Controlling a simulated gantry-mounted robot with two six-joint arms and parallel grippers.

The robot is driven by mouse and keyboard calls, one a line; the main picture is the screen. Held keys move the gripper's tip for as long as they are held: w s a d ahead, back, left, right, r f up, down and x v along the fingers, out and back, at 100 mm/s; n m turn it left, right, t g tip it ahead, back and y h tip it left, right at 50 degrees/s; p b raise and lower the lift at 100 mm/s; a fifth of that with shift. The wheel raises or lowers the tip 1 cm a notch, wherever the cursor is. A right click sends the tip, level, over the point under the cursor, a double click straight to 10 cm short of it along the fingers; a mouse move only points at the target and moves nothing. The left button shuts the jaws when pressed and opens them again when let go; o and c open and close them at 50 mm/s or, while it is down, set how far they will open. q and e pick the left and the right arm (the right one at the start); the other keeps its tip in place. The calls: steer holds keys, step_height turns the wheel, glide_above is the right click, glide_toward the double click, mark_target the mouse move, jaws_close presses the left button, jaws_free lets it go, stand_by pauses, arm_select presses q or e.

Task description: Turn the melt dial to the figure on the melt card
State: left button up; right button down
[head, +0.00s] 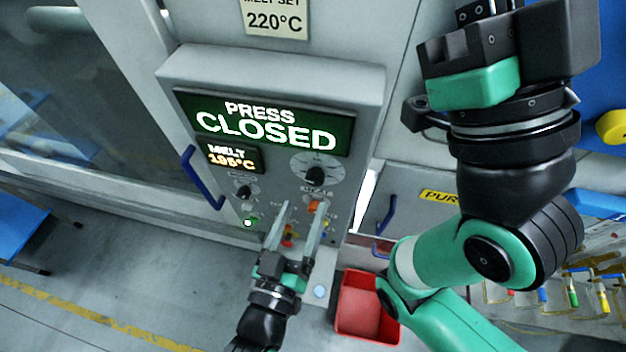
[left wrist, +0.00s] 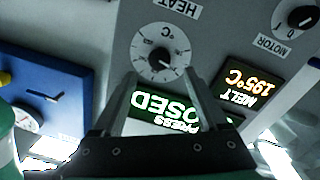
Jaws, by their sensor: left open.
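The melt card (head: 276,18) at the top of the head view reads 220°C. The melt readout (head: 231,156) glows 195°C, and shows upside down in the left wrist view (left wrist: 243,88). The melt dial (head: 316,175) is a black knob on a pale round °C scale on the panel. In the left wrist view the dial (left wrist: 160,60) lies between and beyond my finger tips. My left gripper (head: 302,211) is open and empty, just below the dial and apart from it. My right gripper (head: 478,75) is at the upper right; its fingers are not visible.
The motor knob (head: 243,191) is left of the dial. A PRESS CLOSED screen (head: 265,124) is above it. Small coloured controls (head: 315,205) sit near my left fingers. A blue handle (head: 203,178) juts out at left. A red bin (head: 364,305) stands below right.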

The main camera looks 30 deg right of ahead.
mark_target(313, 182)
arm_select(q)
steer(key=x, duration=0.7)
jaws_close()
